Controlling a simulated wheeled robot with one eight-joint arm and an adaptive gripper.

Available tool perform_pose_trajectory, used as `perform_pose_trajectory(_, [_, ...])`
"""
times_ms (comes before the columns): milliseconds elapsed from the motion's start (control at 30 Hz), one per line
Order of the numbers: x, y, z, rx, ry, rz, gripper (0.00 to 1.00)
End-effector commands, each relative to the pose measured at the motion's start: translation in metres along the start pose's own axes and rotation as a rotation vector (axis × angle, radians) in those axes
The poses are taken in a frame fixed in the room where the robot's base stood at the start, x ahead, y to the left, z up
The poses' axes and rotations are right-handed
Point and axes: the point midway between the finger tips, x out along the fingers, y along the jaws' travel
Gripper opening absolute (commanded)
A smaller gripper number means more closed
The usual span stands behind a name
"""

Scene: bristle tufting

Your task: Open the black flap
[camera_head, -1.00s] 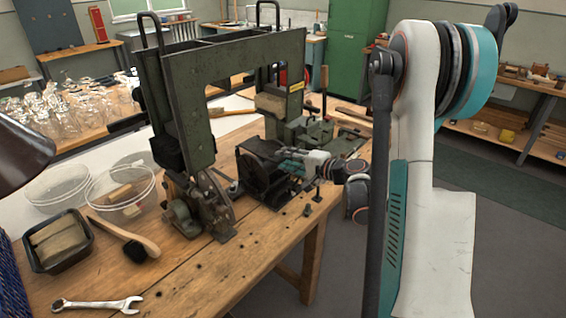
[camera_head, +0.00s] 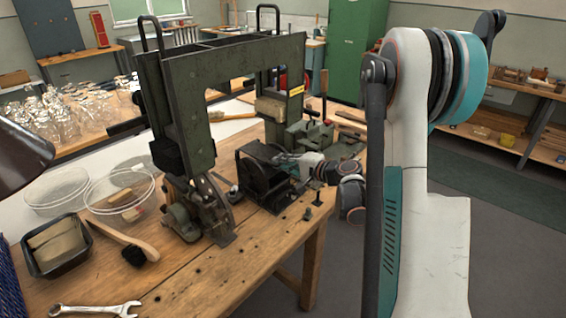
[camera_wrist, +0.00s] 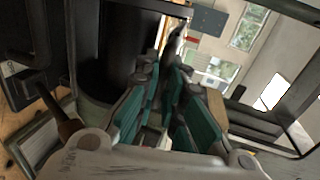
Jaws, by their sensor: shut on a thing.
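The black flap (camera_head: 262,181) is on the dark green machine's side on the wooden bench, low and right of its big frame. My gripper (camera_head: 282,158) reaches in from the right at the flap's upper right side. In the wrist view a large black surface (camera_wrist: 112,50), seemingly the flap, fills the upper left. My gripper's teal-padded fingers (camera_wrist: 166,72) are close together beside its edge. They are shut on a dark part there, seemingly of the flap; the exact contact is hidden. How far the flap is open is hard to tell.
The green machine frame (camera_head: 225,65) stands close behind and left of my gripper. A brush (camera_head: 125,242), a black tray (camera_head: 30,262), clear tubs (camera_head: 100,205) and a wrench (camera_head: 95,310) lie at the left. Bench front right is mostly clear.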

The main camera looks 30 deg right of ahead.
Motion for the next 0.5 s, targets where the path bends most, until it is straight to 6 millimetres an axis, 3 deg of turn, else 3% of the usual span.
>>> perform_pose_trajectory(500, [-0.004,-0.033,0.000,0.000,-0.003,0.265,0.00])
